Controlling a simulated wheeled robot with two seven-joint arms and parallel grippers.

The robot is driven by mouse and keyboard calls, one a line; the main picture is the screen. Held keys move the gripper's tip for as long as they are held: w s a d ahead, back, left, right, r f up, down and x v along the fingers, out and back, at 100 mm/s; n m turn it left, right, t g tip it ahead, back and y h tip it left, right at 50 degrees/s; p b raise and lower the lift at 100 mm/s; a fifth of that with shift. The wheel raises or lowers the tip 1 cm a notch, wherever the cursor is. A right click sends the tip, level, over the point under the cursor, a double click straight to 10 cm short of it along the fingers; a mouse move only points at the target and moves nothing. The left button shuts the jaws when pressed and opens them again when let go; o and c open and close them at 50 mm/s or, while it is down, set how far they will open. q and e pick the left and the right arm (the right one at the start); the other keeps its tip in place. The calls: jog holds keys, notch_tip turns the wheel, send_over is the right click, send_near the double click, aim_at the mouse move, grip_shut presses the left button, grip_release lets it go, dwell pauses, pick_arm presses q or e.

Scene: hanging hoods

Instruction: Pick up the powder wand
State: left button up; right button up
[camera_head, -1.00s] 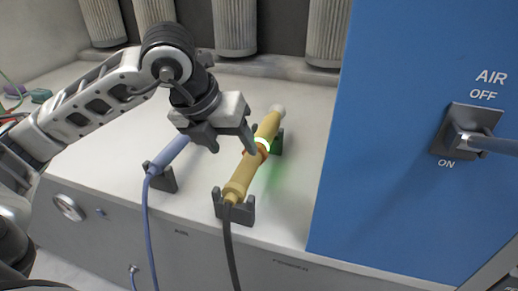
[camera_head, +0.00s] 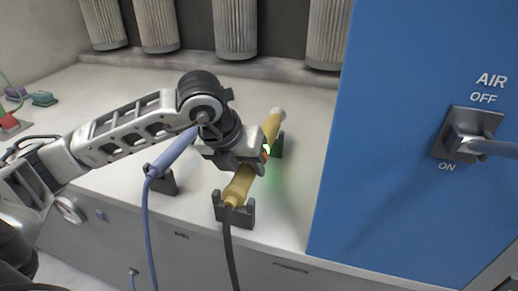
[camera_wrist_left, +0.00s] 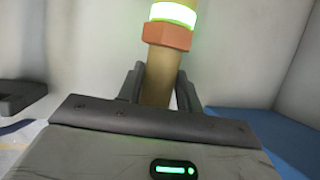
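The powder wand, a yellow-tan rod (camera_head: 239,187) with a glowing green-white ring and an orange collar, lies tilted in two dark cradles on the white bench. It also shows in the left wrist view (camera_wrist_left: 162,75), running between the fingers. My left gripper (camera_head: 258,164) is at the wand's middle and hides part of it. In the wrist view the left gripper's fingers (camera_wrist_left: 160,92) stand on either side of the wand, with a narrow gap visible at the right, so it looks open around the wand. My right gripper is not in view.
A blue wand (camera_head: 172,153) with a blue hose rests in a cradle (camera_head: 162,181) just left. A blue cabinet (camera_head: 390,190) with an AIR lever switch (camera_head: 466,137) stands close on the right. Grey filter cylinders (camera_head: 236,28) hang behind. A dark hose trails from the powder wand's lower end.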

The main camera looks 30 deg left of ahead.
pick_arm(q)
jog(key=c, duration=0.6)
jog(key=shift+r, duration=0.1)
